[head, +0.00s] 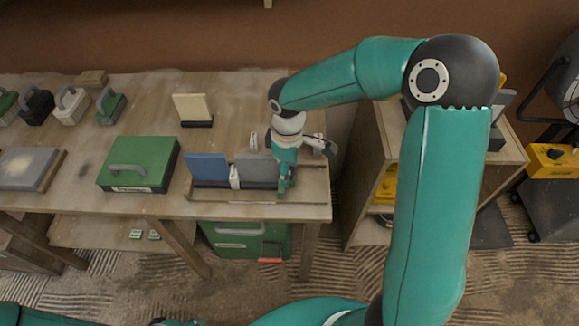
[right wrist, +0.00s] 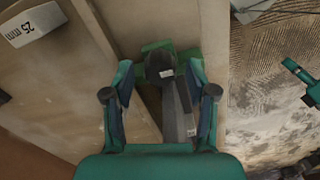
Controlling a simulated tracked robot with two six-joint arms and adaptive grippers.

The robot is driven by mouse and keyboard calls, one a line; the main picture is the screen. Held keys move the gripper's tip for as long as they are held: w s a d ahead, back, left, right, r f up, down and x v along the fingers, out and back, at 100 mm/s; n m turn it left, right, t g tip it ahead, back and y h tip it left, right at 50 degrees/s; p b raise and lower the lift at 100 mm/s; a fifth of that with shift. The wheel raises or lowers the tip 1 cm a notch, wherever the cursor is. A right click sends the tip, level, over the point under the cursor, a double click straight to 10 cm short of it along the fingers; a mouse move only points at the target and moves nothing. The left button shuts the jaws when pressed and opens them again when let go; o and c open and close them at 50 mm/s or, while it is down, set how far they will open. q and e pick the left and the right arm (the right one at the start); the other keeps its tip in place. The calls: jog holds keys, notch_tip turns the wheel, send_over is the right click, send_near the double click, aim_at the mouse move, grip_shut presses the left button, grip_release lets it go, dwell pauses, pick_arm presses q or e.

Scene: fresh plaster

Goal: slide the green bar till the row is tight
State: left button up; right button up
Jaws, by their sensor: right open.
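A row stands in a shallow wooden tray (head: 312,196) at the table's front right: a blue panel (head: 207,168), a white upright piece (head: 234,177) and a grey panel (head: 256,171). The green bar (head: 283,187) is at the row's right end, partly hidden by my arm. In the right wrist view the green bar (right wrist: 152,48) lies across, with a dark knob on it. My right gripper (right wrist: 161,68) is open, its fingers on either side of the knob. I cannot tell whether they touch it. My left gripper is out of view.
A green block with a handle (head: 137,164) lies left of the tray. A cream panel on a dark base (head: 193,109) stands behind. Several handled tools line the table's left. A green case (head: 245,240) sits underneath, and a wooden cabinet (head: 358,190) stands to the right.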

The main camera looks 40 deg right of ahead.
notch_tip(320, 180, up, 12)
dwell(0.7)
jog(key=shift+f, duration=0.1)
dwell(0.3)
